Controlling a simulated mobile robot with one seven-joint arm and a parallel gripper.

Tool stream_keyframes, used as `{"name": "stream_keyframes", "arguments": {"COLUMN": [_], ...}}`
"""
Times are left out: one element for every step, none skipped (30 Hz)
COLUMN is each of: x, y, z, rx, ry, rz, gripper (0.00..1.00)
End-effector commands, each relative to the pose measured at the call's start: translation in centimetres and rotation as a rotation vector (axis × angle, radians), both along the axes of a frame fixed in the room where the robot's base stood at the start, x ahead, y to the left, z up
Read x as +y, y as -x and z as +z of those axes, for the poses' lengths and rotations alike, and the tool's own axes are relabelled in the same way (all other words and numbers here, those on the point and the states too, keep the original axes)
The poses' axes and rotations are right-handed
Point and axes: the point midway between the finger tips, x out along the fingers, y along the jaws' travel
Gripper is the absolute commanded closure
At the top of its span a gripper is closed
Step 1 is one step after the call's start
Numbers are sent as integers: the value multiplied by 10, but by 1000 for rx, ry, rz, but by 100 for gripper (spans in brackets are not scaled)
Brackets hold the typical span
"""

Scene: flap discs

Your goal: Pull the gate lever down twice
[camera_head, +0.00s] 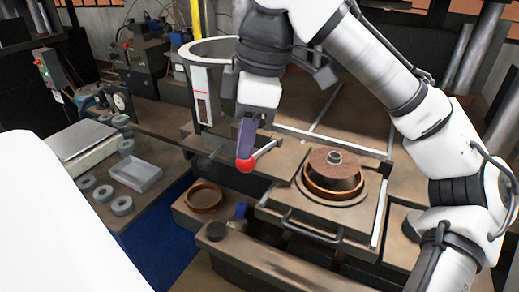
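The gate lever is a silver rod (263,151) with a red ball knob (245,165) at its near left end. It stands in front of the tall grey drum and points toward me. My gripper (245,152) points down from above, with its dark blue-purple fingers right at the top of the red knob. The fingers overlap each other in this view, so the gap between them is hidden. I cannot tell whether they touch or grip the knob.
A round mould with a brown disc (334,170) sits on a plate with a front handle (312,226) at the right. A brown ring (203,197) lies below the lever. A grey tray (136,173), several grey rings and a scale (80,144) are on the left bench.

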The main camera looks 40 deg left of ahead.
Motion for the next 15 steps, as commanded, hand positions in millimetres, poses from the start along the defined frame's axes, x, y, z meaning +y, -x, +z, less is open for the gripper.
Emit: {"name": "stream_keyframes", "arguments": {"x": [0,0,0,0,0,0,0,0,0,0,0,0,0,0,0], "y": [0,0,0,0,0,0,0,0,0,0,0,0,0,0,0], "z": [-5,-7,-9,-11,-13,-15,-17,-19,-22,-23,-25,-28,-29,-31,-33], "rx": [1,1,0,0,0,0,0,0,0,0,0,0,0,-1,0], "ry": [1,1,0,0,0,0,0,0,0,0,0,0,0,1,0], "rz": [0,0,0,0,1,1,1,0,0,0,0,-1,-1,-1,-1], "gripper": [78,78,78,78,78,78,78,78,78,78,78,78,78,78,78]}}
